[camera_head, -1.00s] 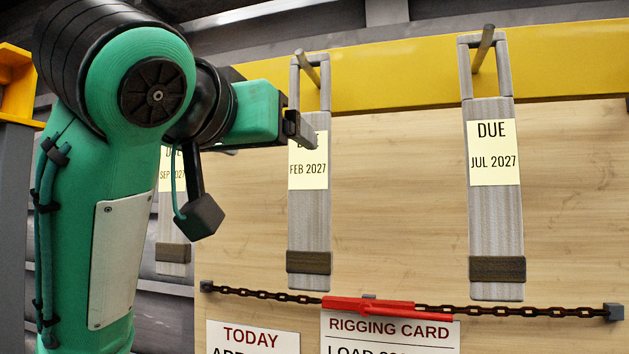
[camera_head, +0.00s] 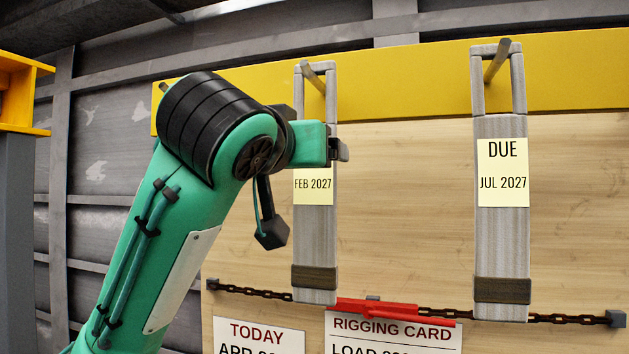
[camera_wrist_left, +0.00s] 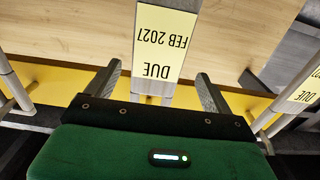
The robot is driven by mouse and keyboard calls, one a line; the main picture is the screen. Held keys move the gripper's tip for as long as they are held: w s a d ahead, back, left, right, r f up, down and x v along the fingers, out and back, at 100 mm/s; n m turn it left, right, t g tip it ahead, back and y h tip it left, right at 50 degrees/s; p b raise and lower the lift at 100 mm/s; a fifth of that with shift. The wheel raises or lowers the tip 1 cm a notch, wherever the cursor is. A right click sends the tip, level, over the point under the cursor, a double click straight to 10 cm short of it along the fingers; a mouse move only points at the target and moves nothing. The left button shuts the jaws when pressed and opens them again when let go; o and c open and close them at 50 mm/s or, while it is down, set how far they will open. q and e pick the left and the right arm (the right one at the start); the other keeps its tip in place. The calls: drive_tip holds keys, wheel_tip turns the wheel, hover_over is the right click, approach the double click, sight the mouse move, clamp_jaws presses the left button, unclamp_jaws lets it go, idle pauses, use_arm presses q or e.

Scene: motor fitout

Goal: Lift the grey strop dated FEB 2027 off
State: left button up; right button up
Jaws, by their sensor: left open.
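The grey strop dated FEB 2027 (camera_head: 315,240) hangs by its top loop from a peg on the yellow beam. Its cream tag (camera_head: 313,185) is partly covered by my left gripper (camera_head: 342,149) in the head view. In the left wrist view the same tag (camera_wrist_left: 164,42) reads upside down, and the strop lies between my two spread fingers (camera_wrist_left: 158,75). The left gripper is open at the strop's upper part, just above the date. I cannot tell whether a finger touches it. My right gripper is not in view.
Another grey strop dated JUL 2027 (camera_head: 502,245) hangs to the right. A neighbouring tag (camera_wrist_left: 303,92) shows at the right of the wrist view. A chain (camera_head: 545,318) with a red piece (camera_head: 385,307) crosses the board below. The yellow beam (camera_head: 410,80) runs behind the pegs.

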sight(313, 200)
use_arm(q)
drive_tip(key=p+x, duration=0.2)
drive_tip(key=x, duration=0.1)
drive_tip(key=shift+d+r, duration=0.1)
drive_tip(key=shift+d, duration=0.15)
drive_tip(key=shift+w+d, duration=0.15)
drive_tip(key=shift+w, duration=0.25)
drive_tip(key=c, duration=1.5)
drive_tip(key=shift+p, duration=0.3)
drive_tip(key=shift+c, duration=1.1)
